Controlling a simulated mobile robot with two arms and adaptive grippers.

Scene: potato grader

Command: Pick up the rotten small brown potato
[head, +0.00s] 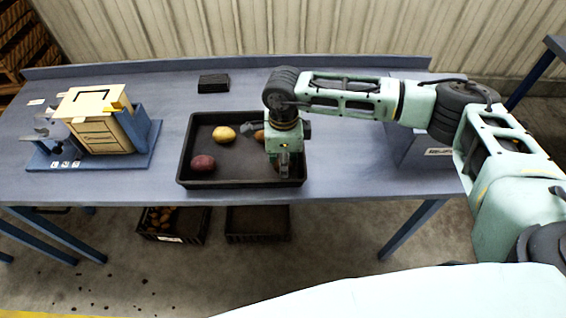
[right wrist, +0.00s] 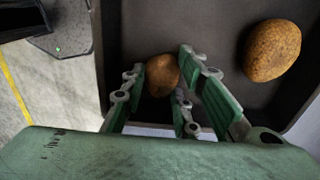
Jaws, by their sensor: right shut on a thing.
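A small brown potato (right wrist: 162,75) sits between the fingers of my right gripper (right wrist: 158,80) in the right wrist view. The fingers are shut on it, low over the black tray (head: 190,142). In the head view my right gripper (head: 284,167) points down into the right part of the tray, and mostly hides this potato. A larger brown speckled potato (right wrist: 272,50) lies in the tray apart from the fingers; a brown potato (head: 259,135) shows partly behind the gripper in the head view. My left gripper is not in view.
A yellow potato (head: 224,134) and a dark red potato (head: 203,164) lie in the tray's left half. A beige and blue device (head: 100,125) stands on the table at left. A black block (head: 213,83) lies behind the tray. Crates (head: 258,224) sit below the table.

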